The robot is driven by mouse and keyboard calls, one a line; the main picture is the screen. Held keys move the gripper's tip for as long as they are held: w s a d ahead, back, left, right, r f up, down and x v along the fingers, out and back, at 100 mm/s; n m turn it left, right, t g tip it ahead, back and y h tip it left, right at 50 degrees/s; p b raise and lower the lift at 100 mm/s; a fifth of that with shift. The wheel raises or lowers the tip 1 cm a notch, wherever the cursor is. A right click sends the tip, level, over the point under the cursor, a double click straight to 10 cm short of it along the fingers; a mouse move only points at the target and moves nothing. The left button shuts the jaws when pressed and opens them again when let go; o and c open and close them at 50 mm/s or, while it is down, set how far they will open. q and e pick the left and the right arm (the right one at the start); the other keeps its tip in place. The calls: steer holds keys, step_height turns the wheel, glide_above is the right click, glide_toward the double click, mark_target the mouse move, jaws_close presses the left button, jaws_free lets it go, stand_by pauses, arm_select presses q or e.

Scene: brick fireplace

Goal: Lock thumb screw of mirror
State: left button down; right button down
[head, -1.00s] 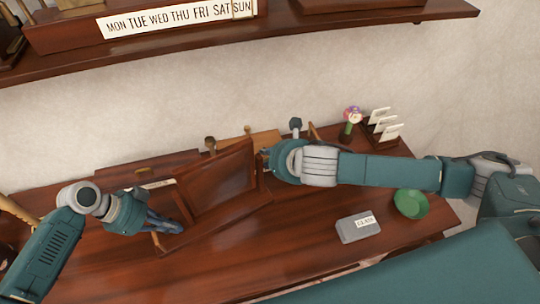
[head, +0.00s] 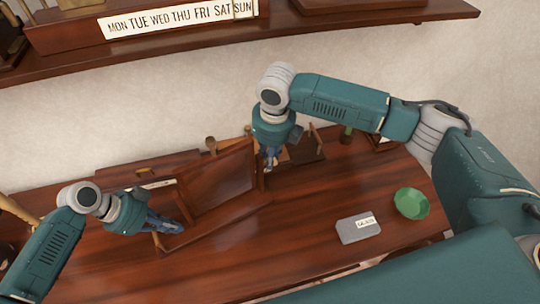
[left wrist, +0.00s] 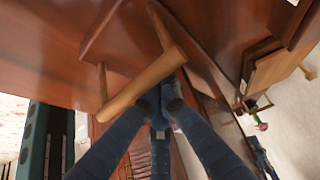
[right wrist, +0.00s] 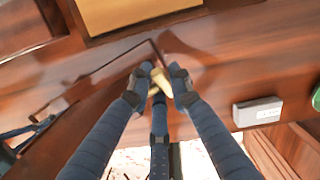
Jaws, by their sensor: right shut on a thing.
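The wooden mirror (head: 222,180) stands tilted on its base (head: 222,232) on the table; its dark reddish face looks forward. My right gripper (head: 270,165) points down at the mirror's right side post. In the right wrist view its fingertips are shut on the small tan thumb screw (right wrist: 160,78), partly hidden between them. My left gripper (head: 178,228) is low at the base's left end. In the left wrist view its fingertips are close together at a light wooden bar (left wrist: 140,85); whether they clasp it is unclear.
A grey box (head: 358,229) with a label and a green bowl (head: 411,204) stand right of the mirror. A wall shelf (head: 330,25) with a day-of-week block runs above. The front middle of the table is clear.

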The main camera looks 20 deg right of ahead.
steer(key=g+h, duration=0.1)
steer(key=g, duration=0.3)
steer(key=shift+w+f+g, duration=0.1)
steer(key=shift+w+g, duration=0.05)
steer(key=shift+g, duration=0.15)
arm_select(q)
steer(key=shift+f, duration=0.1)
arm_select(e)
steer(key=shift+g, duration=0.5)
steer(key=c, duration=1.8)
jaws_free()
steer(key=shift+d+t, duration=0.1)
steer(key=shift+t, duration=0.4)
